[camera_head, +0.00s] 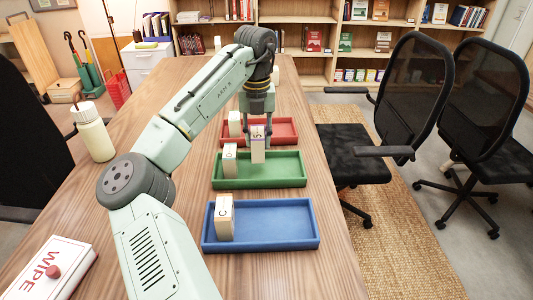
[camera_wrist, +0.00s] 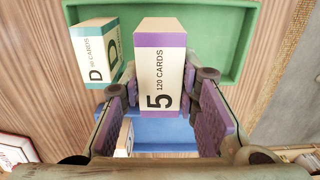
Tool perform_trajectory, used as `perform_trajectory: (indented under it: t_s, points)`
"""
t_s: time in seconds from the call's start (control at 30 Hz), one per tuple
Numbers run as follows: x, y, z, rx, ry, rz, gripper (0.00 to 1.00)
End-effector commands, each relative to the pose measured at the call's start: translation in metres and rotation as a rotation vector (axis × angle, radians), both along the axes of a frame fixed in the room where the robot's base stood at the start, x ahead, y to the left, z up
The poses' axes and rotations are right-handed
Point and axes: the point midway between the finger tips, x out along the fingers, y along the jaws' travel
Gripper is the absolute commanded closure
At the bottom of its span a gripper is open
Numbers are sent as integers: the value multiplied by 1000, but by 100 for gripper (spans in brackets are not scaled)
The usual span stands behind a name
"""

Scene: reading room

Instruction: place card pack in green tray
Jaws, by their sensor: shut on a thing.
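My gripper (camera_head: 257,127) is shut on a white card pack with purple ends (camera_head: 258,150). In the wrist view the pack (camera_wrist: 160,70) reads "5" and "120 CARDS", and it sits between the two purple finger pads of my gripper (camera_wrist: 167,105). The pack hangs upright at the green tray (camera_head: 290,181), overlapping its far part in the head view; I cannot tell its exact height. The green tray also shows at the top of the wrist view (camera_wrist: 220,50). A teal-ended pack marked "D" (camera_wrist: 92,52) stands at the tray's left end, also in the head view (camera_head: 229,160).
A red tray (camera_head: 285,131) lies beyond and a blue tray (camera_head: 290,225) nearer. Each has a pack at its left end, the red tray's (camera_head: 235,124) and the blue tray's (camera_head: 224,218). A cream bottle (camera_head: 93,132) and a "WIPE" box (camera_head: 50,270) stand left. Chairs are right.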

Motion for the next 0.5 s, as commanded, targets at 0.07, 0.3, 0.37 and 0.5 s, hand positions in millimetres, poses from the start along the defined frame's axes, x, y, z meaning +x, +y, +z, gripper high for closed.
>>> perform_trajectory:
  t_s: [0.07, 0.3, 0.37, 0.5]
  points:
    - [0, 1, -9, 1, 0, 1, 100]
    - [-1, 1, -30, 0, 0, 0, 100]
    - [0, 1, -39, 1, 1, 0, 100]
    - [0, 0, -53, 0, -2, 0, 100]
